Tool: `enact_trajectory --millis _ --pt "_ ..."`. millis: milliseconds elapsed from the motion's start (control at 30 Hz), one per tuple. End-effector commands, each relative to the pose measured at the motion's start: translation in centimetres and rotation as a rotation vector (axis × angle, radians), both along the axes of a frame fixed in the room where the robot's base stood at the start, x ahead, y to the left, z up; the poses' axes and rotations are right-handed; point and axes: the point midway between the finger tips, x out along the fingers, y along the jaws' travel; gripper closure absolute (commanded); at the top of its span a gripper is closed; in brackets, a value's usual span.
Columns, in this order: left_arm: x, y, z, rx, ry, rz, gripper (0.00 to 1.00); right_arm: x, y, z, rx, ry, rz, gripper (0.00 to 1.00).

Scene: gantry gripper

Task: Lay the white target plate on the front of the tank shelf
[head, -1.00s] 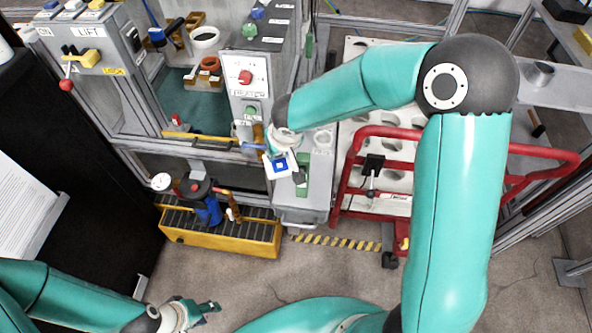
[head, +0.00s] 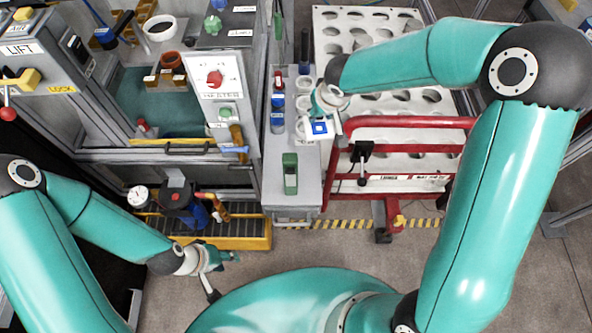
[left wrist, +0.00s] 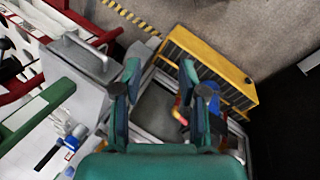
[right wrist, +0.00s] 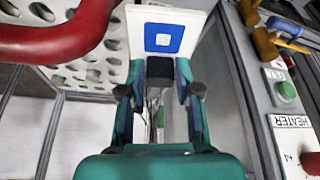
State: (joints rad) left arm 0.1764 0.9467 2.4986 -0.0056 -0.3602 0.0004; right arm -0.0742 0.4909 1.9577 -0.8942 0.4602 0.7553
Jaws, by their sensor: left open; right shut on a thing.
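The white target plate (head: 312,130) has a blue square with a white centre. My right gripper (head: 328,104) is shut on it and holds it over the right side of the narrow grey cabinet top. In the right wrist view the plate (right wrist: 188,22) stands up beyond the fingertips (right wrist: 160,92), its face toward the camera. My left gripper (head: 222,272) is open and empty, low in front of the yellow crate; its spread fingers (left wrist: 160,88) show in the left wrist view. A tank with a teal floor (head: 165,108) lies left of the heater panel; I cannot tell which ledge is its shelf.
The grey cabinet top (head: 270,190) carries a green block (head: 290,172), a blue bottle (head: 277,112) and white cups. A red tubular frame (head: 400,122) and a white perforated rack (head: 340,20) stand right. A yellow crate (head: 255,242) with a pump sits on the floor.

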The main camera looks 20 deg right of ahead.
Motion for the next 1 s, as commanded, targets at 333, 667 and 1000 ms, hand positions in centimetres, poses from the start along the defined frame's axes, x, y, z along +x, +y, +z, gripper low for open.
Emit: enact_trajectory --millis 333,667,1000 --pt "0.0 0.0 0.0 0.000 0.001 0.000 0.53 -0.3 -0.7 0.0 0.000 0.000 -0.012 1.00" --pt "0.0 0.0 -4.4 0.000 0.000 0.000 0.38 1.7 -1.4 -1.8 -0.007 0.007 -0.049 1.00" --pt "-0.1 0.0 -14.3 0.000 0.001 0.000 0.38 4.7 -0.9 -3.7 -0.023 0.042 -0.108 1.00"
